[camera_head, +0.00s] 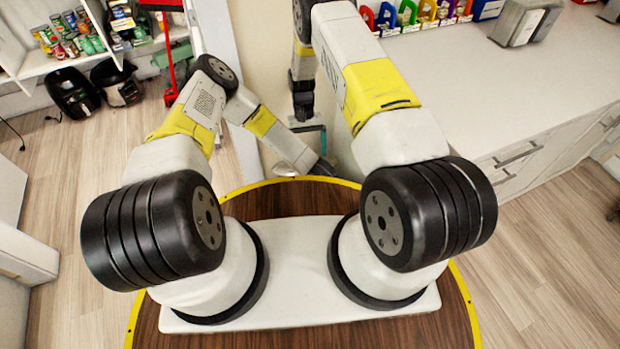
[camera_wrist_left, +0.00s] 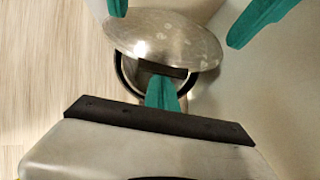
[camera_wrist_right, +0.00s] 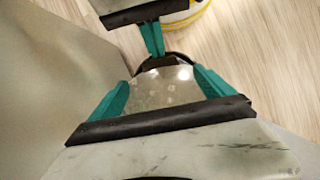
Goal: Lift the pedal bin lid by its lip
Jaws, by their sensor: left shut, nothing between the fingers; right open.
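The pedal bin lid (camera_wrist_left: 165,35) is a round, shiny metal disc with a dark lip (camera_wrist_left: 165,69) on its edge. The lid appears tilted up, with part of the bin's black rim (camera_wrist_left: 123,77) showing below the lip. My left gripper (camera_wrist_left: 162,82) is shut and empty, its teal tips at the lip; whether they touch it I cannot tell. In the right wrist view the lid (camera_wrist_right: 160,88) lies between the spread teal fingers of my open right gripper (camera_wrist_right: 162,85), which holds nothing. In the head view my arms hide most of the bin.
A white counter (camera_head: 470,70) with drawers stands at the right, close to the bin. Shelves (camera_head: 40,65) of cans and two black appliances (camera_head: 95,88) are at the far left. The wood floor (camera_head: 60,170) at left is mostly clear.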

